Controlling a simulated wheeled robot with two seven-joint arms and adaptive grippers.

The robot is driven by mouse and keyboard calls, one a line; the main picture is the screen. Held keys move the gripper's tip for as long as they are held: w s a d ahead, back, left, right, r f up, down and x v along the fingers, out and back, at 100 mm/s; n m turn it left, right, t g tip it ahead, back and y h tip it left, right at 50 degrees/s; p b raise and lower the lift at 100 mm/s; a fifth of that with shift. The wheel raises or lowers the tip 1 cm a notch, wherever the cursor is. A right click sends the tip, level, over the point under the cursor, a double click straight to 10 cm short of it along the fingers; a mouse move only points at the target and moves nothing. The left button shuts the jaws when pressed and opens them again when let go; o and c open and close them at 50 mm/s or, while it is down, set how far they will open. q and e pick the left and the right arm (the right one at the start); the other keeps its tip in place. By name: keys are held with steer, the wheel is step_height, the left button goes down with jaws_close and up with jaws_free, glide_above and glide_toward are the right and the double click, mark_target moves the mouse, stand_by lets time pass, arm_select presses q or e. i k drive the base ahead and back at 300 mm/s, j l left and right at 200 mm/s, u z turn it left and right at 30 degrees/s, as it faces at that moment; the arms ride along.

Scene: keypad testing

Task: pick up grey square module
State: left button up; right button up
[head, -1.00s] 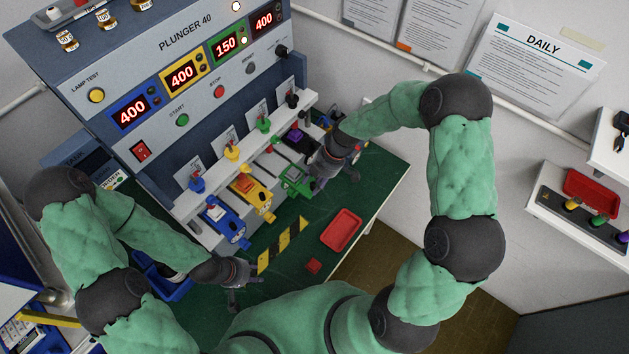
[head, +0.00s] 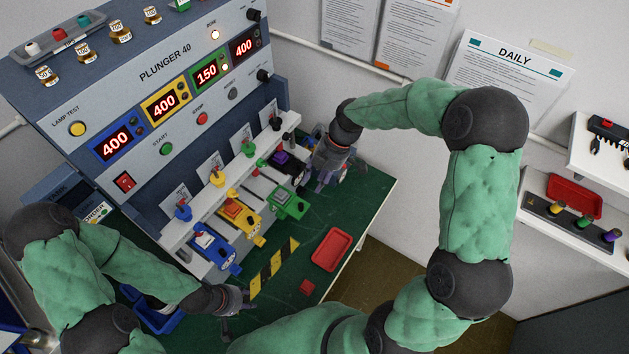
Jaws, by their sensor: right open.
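I cannot make out a grey square module for certain. My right gripper (head: 322,182) is open, pointing down at the table's back right, just right of the black fixture (head: 290,172), which has a purple piece (head: 280,158) on it. The gripper partly hides a small cluster with blue and yellow parts (head: 318,133) behind it; what lies between its fingers is hidden. The green fixture (head: 289,204), yellow fixture (head: 240,217) and blue fixture (head: 212,246) stand in a row to the left. My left gripper (head: 238,300) is low at the front left; its finger opening is unclear.
The plunger tester (head: 165,75) stands along the back left, its plungers above the fixtures. A red tray (head: 331,249) and small red block (head: 306,287) lie on the green table (head: 365,198) at the right front. A blue bin (head: 158,318) is near my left arm.

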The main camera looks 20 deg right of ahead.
mark_target(281, 195)
steer(key=k, duration=1)
